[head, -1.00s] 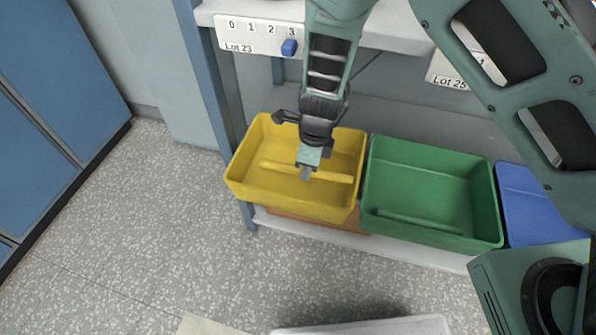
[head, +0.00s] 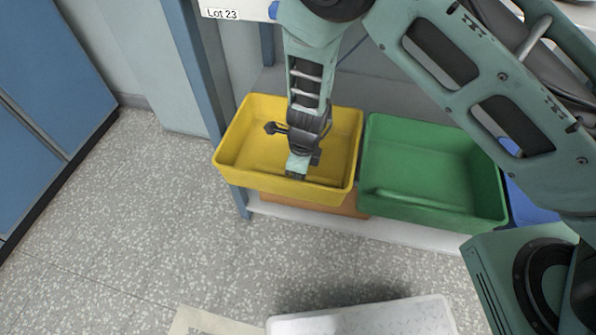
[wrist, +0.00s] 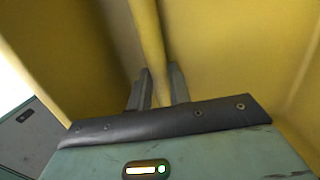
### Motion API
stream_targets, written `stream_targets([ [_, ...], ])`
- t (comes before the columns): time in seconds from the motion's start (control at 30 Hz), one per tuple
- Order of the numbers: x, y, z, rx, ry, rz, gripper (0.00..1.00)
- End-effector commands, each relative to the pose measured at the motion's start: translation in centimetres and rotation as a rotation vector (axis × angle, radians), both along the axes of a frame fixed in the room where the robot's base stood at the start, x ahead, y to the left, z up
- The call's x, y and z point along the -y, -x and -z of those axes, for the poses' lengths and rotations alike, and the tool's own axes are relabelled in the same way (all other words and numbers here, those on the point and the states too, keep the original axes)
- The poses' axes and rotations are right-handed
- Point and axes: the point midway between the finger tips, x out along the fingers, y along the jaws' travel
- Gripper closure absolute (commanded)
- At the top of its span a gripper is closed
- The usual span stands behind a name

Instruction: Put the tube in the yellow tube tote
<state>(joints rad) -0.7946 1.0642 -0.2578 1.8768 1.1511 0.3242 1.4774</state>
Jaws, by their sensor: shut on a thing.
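The tube (wrist: 148,40) is a slim yellow rod between my gripper's two fingers in the wrist view. My gripper (wrist: 157,90) is shut on it. In the head view my gripper (head: 297,172) points down inside the yellow tube tote (head: 330,195), below its rim level and toward its front side. The tube cannot be made out there, as my arm and gripper cover that part and the tote has the same yellow. In the wrist view the tote's yellow walls (wrist: 240,50) surround the fingers. Whether the tube touches the tote's floor cannot be told.
A green tote (head: 440,150) stands just right of the yellow one, with a green rod-like shape along its front inside. A blue tote (head: 530,200) is partly hidden behind my arm. A blue post (head: 200,75) stands at the left. The speckled floor in front is mostly clear.

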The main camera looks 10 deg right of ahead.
Motion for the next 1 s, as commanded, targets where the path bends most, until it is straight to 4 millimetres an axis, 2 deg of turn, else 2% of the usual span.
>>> stream_targets([
  [0.2, 0.0, 0.0, 0.3, 0.0, 0.0, 0.0, 1.0],
  [0.23, 0.0, 0.0, 0.2, 0.001, 0.0, 0.0, 0.75],
  [0.3, 0.0, 0.0, 0.2, 0.001, 0.0, 0.0, 0.59],
  [0.63, 0.0, 0.0, -0.2, 0.001, 0.0, -0.001, 0.59],
  [1.0, 0.5, 0.0, -6.0, 0.002, -0.002, -0.001, 0.59],
])
